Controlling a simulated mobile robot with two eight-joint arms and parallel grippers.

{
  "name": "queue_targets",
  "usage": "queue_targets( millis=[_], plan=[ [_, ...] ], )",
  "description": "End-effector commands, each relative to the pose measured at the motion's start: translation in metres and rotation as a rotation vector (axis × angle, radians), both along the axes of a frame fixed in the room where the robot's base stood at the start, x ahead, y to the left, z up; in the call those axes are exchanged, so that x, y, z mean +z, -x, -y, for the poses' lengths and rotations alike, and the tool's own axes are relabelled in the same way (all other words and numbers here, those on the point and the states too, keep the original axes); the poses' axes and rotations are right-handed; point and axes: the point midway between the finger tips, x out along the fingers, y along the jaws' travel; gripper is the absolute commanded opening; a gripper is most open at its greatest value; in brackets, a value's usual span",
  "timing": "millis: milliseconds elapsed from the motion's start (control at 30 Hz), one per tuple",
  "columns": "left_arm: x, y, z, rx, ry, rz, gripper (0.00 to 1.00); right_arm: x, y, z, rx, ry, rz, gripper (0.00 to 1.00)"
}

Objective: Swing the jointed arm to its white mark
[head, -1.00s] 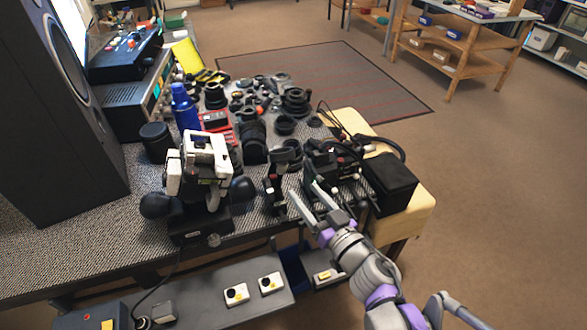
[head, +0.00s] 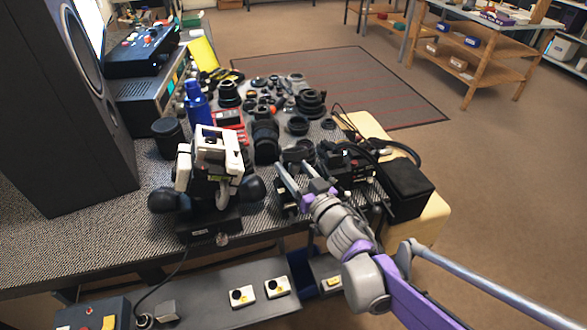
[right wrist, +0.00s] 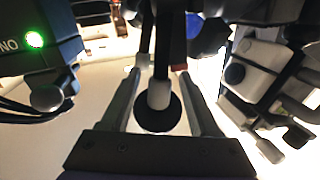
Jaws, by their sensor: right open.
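My right gripper (head: 290,168) reaches from the lower right to the black equipment at the bench's front edge. In the right wrist view its two open fingers (right wrist: 159,75) stand on either side of a dark upright rod with a pale rounded end (right wrist: 158,94), apparently part of the jointed arm. A black disc (right wrist: 157,118) shows just below that end. I cannot tell whether the fingers touch the rod. In the head view my gripper largely hides this part. I cannot make out the white mark for certain. My left gripper is not in view.
A white-and-black device (head: 216,150) with round black knobs stands left of my gripper. A black camera-like unit (head: 345,165) and a black box (head: 402,188) lie close on the right. Lenses (head: 265,140) crowd behind. A dark box with a green light (right wrist: 34,39) is left of my fingers.

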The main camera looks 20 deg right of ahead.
Motion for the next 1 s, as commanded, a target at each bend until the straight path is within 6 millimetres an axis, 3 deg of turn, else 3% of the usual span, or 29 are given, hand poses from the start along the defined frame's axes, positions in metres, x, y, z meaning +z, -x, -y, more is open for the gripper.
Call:
queue_targets(
  millis=[200,533,1000],
  plan=[
    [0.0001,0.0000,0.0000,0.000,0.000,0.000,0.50,0.0002,-0.0001,0.0000,0.000,0.000,0.000,0.60],
    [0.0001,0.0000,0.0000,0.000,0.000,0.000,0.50,0.0001,0.0001,0.0001,0.000,0.000,0.000,0.01],
    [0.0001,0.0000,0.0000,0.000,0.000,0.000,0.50,0.0001,0.0002,0.0002,0.000,0.000,0.000,0.00]
  ],
)
